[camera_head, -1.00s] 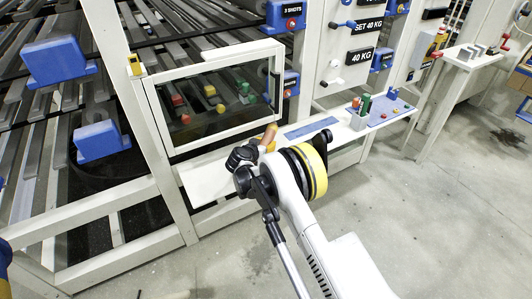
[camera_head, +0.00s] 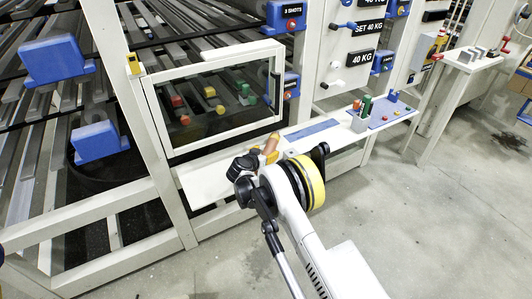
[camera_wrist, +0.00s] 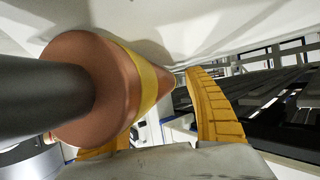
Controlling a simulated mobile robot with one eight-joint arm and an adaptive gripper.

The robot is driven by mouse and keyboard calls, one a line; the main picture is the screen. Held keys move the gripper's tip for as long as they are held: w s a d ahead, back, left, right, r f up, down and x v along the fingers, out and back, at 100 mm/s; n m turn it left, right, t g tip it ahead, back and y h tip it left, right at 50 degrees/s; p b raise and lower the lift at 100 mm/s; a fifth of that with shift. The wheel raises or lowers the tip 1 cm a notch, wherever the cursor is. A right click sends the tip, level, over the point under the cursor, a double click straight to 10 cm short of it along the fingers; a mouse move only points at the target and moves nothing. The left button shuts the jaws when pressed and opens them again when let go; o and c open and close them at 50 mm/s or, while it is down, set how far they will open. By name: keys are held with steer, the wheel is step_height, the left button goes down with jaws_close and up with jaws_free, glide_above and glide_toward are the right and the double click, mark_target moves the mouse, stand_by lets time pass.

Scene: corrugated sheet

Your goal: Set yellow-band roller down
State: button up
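The yellow-band roller is copper-coloured. In the head view it shows as a short tilted cylinder (camera_head: 271,143) above the white ledge below the framed window. In the wrist view its large round end (camera_wrist: 75,95), yellow band and grey shaft fill the left side. My gripper (camera_head: 267,157) has yellow fingers around the roller; they also show in the wrist view (camera_wrist: 160,125), one at the right and one partly hidden below the roller. The gripper appears shut on it. A white surface with a shadow lies close behind the roller; whether they touch I cannot tell.
The white ledge (camera_head: 205,190) is bare at its left. The framed window (camera_head: 215,98) stands just behind.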

steer(key=shift+r, duration=0.1)
